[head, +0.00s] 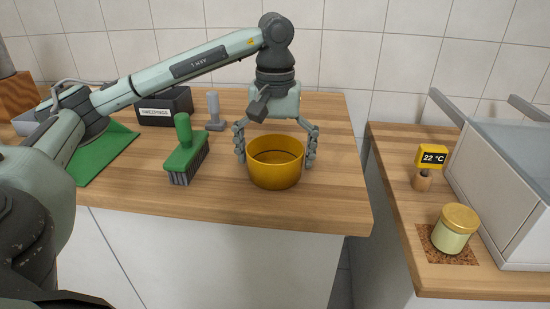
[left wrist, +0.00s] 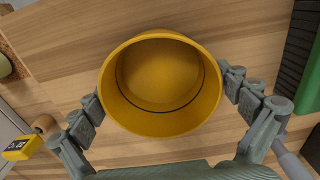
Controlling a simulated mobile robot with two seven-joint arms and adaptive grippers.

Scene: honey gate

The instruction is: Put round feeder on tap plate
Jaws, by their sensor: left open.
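The round feeder, a yellow open bowl (head: 275,167), stands upright on the left wooden counter near its right end. It also fills the middle of the left wrist view (left wrist: 160,125), and it is empty. My left gripper (head: 276,146) points down over it, open, with its fingers on either side of the wall. In the left wrist view the fingers (left wrist: 163,104) lie close to the rim; I cannot tell whether they touch. I cannot identify a tap plate for sure. My right gripper does not show.
A green brush (head: 186,155) stands left of the feeder, with a grey upright tool (head: 214,110) and black box (head: 165,108) behind. Across a gap, the right counter holds a honey jar (head: 455,230) on a cork mat (head: 437,250), a yellow temperature display (head: 431,157) and a large tank (head: 490,190).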

